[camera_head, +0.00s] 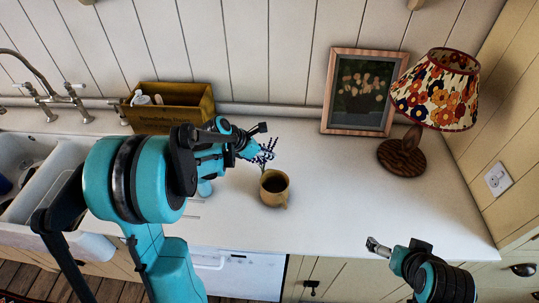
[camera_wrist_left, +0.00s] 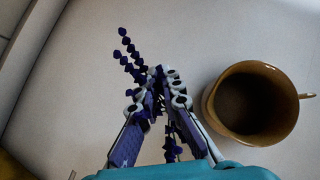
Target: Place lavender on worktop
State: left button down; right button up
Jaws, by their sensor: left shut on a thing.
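The lavender, a dark purple sprig (camera_head: 268,146), shows at the tip of my left gripper (camera_head: 256,141), above the white worktop (camera_head: 343,185). In the left wrist view, my left gripper (camera_wrist_left: 162,90) is shut on the lavender (camera_wrist_left: 130,62). Its purple buds stick out to the upper left past the fingertips, and more show between the fingers. The middle of the sprig is hidden by the fingers. My right gripper (camera_head: 393,248) is near the worktop's front edge at the lower right, holding nothing that I can see; its jaw opening is unclear.
A tan mug (camera_head: 274,188) stands close by the lavender, and it is right of the fingers in the wrist view (camera_wrist_left: 256,104). A wooden box (camera_head: 176,105), a framed picture (camera_head: 358,92) and a floral lamp (camera_head: 437,88) stand at the back. A sink (camera_head: 40,180) is left. The right-hand worktop is clear.

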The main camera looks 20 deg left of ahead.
pick_arm(q)
jog(key=c, duration=1.7)
grip_release()
jog(key=shift+f, duration=0.15)
jog(key=p+v, duration=0.3)
jog(key=v, duration=0.9)
jog(key=s+d+m+y, duration=0.2)
jog(key=s+d+m, duration=0.3)
jog(key=m, duration=0.9)
jog(key=s+d+m+t+y, duration=0.1)
jog(key=s+d+m+y, duration=0.2)
jog(key=s+m, duration=0.9)
jog(key=shift+d+r+m, duration=0.4)
jog(key=shift+d+m, duration=0.6)
jog(key=shift+d, duration=0.2)
